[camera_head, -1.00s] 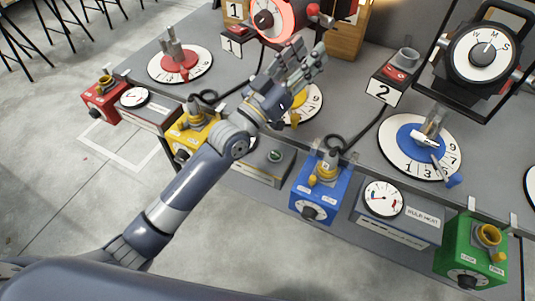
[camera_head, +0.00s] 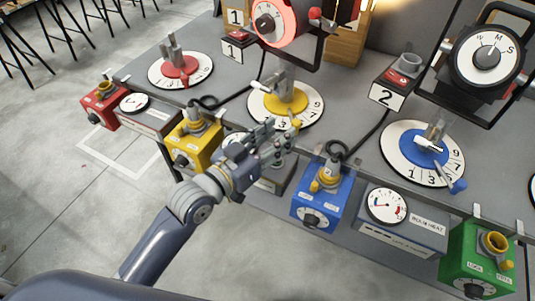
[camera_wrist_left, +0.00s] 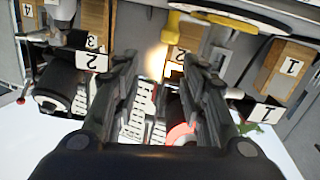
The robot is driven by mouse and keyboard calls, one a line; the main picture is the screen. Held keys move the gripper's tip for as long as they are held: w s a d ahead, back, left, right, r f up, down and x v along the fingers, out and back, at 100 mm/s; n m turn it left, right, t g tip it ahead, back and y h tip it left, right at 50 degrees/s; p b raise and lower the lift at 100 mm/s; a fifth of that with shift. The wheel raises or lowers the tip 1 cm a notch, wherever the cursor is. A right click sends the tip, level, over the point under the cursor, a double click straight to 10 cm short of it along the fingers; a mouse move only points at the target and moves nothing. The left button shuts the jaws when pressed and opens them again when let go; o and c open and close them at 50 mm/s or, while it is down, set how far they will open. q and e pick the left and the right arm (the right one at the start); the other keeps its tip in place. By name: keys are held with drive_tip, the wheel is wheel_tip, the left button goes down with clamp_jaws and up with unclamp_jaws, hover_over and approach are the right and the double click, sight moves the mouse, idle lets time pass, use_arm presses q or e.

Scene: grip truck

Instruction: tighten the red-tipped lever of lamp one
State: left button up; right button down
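Lamp one (camera_head: 281,20) stands at the top of the head view, with a glowing red-rimmed face and a dark knob. Its red-tipped lever (camera_head: 314,13) sticks out at the lamp's right side. My left gripper (camera_head: 280,143) is well below and in front of the lamp, apart from it, near the bench's front edge by the yellow dial (camera_head: 263,105). In the left wrist view its two fingers (camera_wrist_left: 160,65) are spread, with nothing seen held between them. A red ring (camera_wrist_left: 181,132) shows partly behind a finger there. My right gripper is not in view.
A blue box (camera_head: 318,207) and a yellow box (camera_head: 190,150) stand along the front. Black cables cross the bench.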

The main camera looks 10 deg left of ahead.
use_arm(q)
drive_tip(key=shift+g+y, duration=0.8)
drive_tip(key=shift+s+a+f, duration=0.25)
drive_tip(key=shift+s+f, duration=0.1)
drive_tip(key=shift+f, duration=0.4)
drive_tip(key=shift+s+a+f, duration=0.2)
drive_tip(key=shift+s+f, duration=0.2)
drive_tip(key=shift+f, duration=0.4)
drive_tip(key=shift+s+a+f, duration=0.25)
drive_tip(key=shift+s+f, duration=0.1)
drive_tip(key=shift+f, duration=0.4)
